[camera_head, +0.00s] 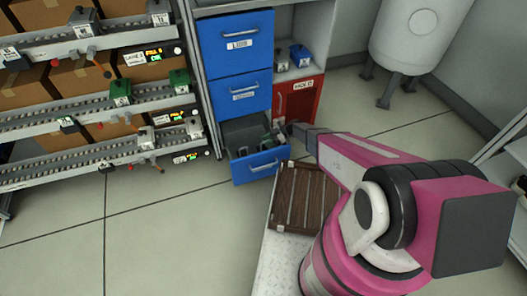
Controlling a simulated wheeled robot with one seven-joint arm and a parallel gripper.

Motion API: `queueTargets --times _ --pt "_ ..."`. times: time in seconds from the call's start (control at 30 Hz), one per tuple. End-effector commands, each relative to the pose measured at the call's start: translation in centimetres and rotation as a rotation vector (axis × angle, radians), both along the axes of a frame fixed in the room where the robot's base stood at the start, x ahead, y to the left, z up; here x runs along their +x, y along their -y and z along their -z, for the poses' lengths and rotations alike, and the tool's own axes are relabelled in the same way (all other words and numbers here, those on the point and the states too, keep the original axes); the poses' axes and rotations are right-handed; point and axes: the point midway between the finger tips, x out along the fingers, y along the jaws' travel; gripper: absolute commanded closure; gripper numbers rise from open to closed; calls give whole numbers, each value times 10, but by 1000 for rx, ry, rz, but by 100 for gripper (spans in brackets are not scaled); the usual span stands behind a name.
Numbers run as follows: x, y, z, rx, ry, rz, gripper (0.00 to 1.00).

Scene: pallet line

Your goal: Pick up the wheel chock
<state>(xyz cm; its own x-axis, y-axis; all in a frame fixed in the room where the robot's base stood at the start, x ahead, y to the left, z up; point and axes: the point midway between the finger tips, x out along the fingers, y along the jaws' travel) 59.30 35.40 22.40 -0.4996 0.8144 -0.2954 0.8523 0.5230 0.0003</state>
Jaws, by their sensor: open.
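The lowest blue drawer (258,167) of the cabinet is pulled open. Several small dark, grey and greenish items (268,138) lie in it. They are too small and too covered to tell which, if any, is the wheel chock. My gripper (284,132) is at the open drawer's right side, close to these items. It is open, and nothing can be seen held in it. My pink arm comes in from the lower right. I cannot tell whether the fingers touch anything.
Two shut blue drawers (237,46) are above the open one. A red-framed compartment (302,87) and a shelf with a blue bin (300,55) are to the right. Roller racks with boxes (80,78) stand left; the floor there is clear.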

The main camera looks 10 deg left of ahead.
Motion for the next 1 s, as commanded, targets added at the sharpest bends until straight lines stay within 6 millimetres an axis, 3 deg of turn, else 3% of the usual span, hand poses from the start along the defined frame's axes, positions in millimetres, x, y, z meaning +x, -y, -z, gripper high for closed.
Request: queueTargets --times 0.1,0.33,0.47,0.83,1.0 --pt "-7 -11 4 0 -1 0 60" --pt "-8 -12 4 0 -1 1 60" --pt "-8 -12 4 0 -1 0 100" --pt "-8 -11 2 0 0 0 100" --pt "-8 -11 -10 0 1 0 100"
